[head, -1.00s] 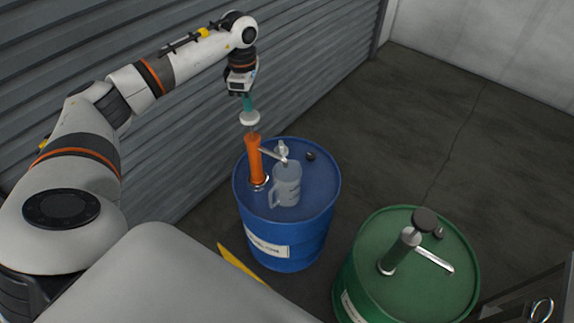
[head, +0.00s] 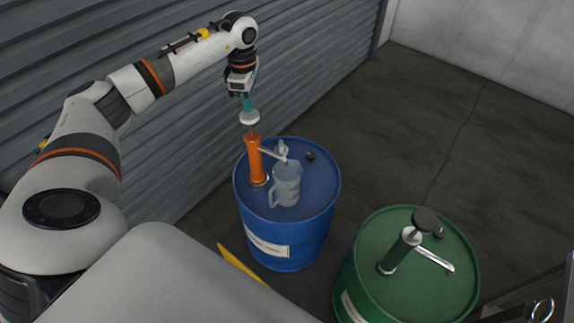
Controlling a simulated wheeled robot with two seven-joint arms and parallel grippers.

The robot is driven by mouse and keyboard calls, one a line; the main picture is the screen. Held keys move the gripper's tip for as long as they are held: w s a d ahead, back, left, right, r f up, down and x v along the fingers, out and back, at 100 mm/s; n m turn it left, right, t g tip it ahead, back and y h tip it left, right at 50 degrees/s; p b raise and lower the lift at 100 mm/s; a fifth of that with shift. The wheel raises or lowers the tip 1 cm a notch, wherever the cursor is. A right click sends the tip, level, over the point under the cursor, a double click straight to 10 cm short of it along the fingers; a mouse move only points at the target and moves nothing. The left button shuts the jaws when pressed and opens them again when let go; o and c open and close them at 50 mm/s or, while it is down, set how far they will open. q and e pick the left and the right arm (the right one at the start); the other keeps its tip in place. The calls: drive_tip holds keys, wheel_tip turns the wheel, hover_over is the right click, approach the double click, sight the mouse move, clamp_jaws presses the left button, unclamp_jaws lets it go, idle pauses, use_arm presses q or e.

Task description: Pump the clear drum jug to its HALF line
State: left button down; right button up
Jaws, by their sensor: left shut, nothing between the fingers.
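The clear jug (head: 287,186) stands upright on top of the blue drum (head: 322,196), under the spout (head: 270,153) of an orange hand pump (head: 255,160). Its lines and liquid level are too small to read. The pump's white round knob (head: 250,117) is raised above the orange body. My left gripper (head: 248,102) is shut, with its teal fingertips pointing down just above the knob. Whether they touch the knob I cannot tell. My right gripper is not in view.
A green drum (head: 457,270) with a dark green pump (head: 402,252) and a silver spout stands at lower right. A ribbed metal wall (head: 180,160) runs close behind the blue drum. Open floor (head: 430,120) lies at upper right.

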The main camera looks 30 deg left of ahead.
sight(249, 114)
use_arm(q)
drive_tip(key=shift+f+b, duration=2.3)
drive_tip(key=shift+f, duration=1.2)
drive_tip(key=shift+r+p, duration=2.8)
drive_tip(key=shift+r, duration=1.15)
drive_tip(key=shift+f, duration=0.3)
drive_tip(key=shift+f+b, duration=2.7)
drive_tip(key=shift+f, duration=1)
drive_tip(key=shift+r+p, duration=0.65)
drive_tip(key=shift+r, duration=0.2)
drive_tip(key=shift+r+p, duration=2.1)
drive_tip(key=shift+r, duration=1.05)
drive_tip(key=shift+f, duration=0.1)
